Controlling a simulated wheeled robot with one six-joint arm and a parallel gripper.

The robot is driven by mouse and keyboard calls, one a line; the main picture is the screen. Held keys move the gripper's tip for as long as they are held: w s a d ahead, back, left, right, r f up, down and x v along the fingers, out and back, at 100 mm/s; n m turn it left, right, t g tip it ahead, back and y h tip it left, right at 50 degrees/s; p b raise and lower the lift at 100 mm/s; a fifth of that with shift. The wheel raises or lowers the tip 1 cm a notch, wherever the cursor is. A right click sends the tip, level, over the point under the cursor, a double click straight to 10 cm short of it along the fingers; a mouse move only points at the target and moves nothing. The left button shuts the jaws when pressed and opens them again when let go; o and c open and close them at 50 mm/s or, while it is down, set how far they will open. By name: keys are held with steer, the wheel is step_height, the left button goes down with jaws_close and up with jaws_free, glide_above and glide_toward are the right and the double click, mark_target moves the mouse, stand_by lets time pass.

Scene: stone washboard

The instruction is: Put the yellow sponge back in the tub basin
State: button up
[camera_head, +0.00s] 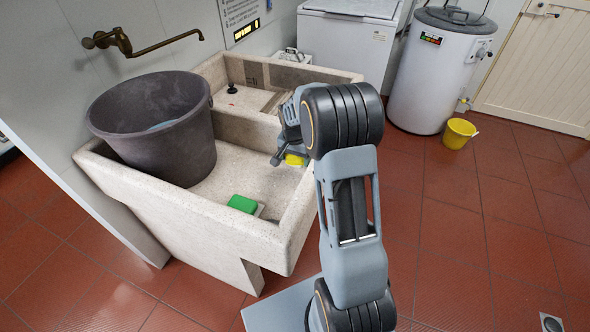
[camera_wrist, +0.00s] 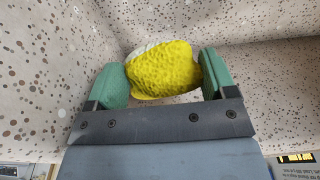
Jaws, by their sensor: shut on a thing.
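My gripper (camera_head: 284,158) is shut on the yellow sponge (camera_wrist: 163,70), which sits between the two green finger pads in the wrist view. In the head view a yellow patch of the sponge (camera_head: 294,160) shows below the gripper, partly covered by it. Gripper and sponge are within the speckled stone tub basin (camera_head: 190,218), at its right side near the divider and right wall. Stone surfaces (camera_wrist: 50,60) surround the sponge in the wrist view. I cannot tell whether the sponge touches the stone.
A large dark bucket (camera_head: 155,135) fills the basin's left part. A green block (camera_head: 243,203) lies near the basin's front right corner. The basin floor between them is clear. A brass tap (camera_head: 120,42) is on the wall. A yellow bucket (camera_head: 458,134) stands on the tiled floor.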

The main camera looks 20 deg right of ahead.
mark_target(296, 176)
steer(key=shift+f, duration=2.85)
steer(key=shift+b, duration=0.3)
steer(key=shift+f, duration=0.2)
steer(key=o, duration=0.9)
steer(key=shift+r, duration=0.1)
steer(key=r, duration=0.4)
steer(key=r+p, duration=0.1)
steer(key=r, duration=0.3)
steer(key=s+r, duration=0.1)
steer(key=r, duration=0.3)
steer(key=shift+a+r, duration=0.1)
steer(key=shift+a, duration=0.3)
steer(key=shift+r, duration=0.1)
